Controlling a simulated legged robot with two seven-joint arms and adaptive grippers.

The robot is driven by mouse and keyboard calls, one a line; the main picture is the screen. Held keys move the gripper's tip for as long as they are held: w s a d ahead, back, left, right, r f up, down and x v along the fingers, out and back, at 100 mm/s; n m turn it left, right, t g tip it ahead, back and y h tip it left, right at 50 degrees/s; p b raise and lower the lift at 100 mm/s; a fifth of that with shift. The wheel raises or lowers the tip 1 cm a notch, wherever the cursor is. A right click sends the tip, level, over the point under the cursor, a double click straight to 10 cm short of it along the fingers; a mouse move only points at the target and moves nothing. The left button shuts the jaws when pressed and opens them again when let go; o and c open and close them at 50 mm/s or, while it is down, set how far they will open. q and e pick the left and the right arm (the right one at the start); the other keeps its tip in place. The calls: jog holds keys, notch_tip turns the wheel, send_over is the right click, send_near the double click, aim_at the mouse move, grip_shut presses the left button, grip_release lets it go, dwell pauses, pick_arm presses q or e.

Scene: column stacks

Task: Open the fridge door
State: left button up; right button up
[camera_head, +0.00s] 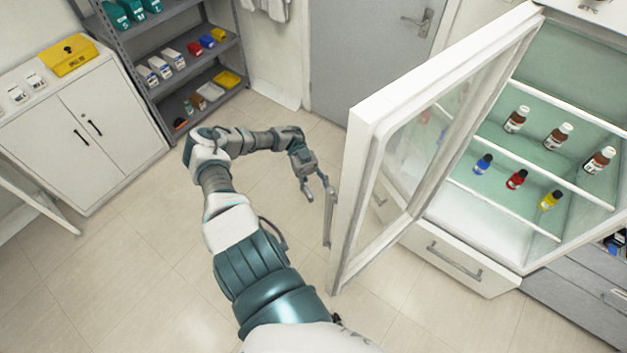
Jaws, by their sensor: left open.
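The white fridge (470,252) stands at the right. Its glass-paned door (362,150) is swung open toward me, and the shelves inside show. A grey vertical handle (328,215) is on the door's outer side, near its free edge. My left gripper (318,191) is open beside the handle's upper part, with its fingers pointing down toward it. I cannot tell whether a finger touches the handle. My right gripper is not in view.
Brown bottles (559,136) and small coloured bottles (516,179) stand inside the fridge. A drawer (455,262) is below. A white cabinet (85,130) and a grey shelf rack (150,95) stand at the left. The tiled floor between is clear.

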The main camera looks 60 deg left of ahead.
pick_arm(q)
jog(key=shift+w+a, duration=0.2)
jog(key=shift+a, duration=0.85)
jog(key=shift+w+a, duration=0.2)
jog(key=shift+a, duration=0.85)
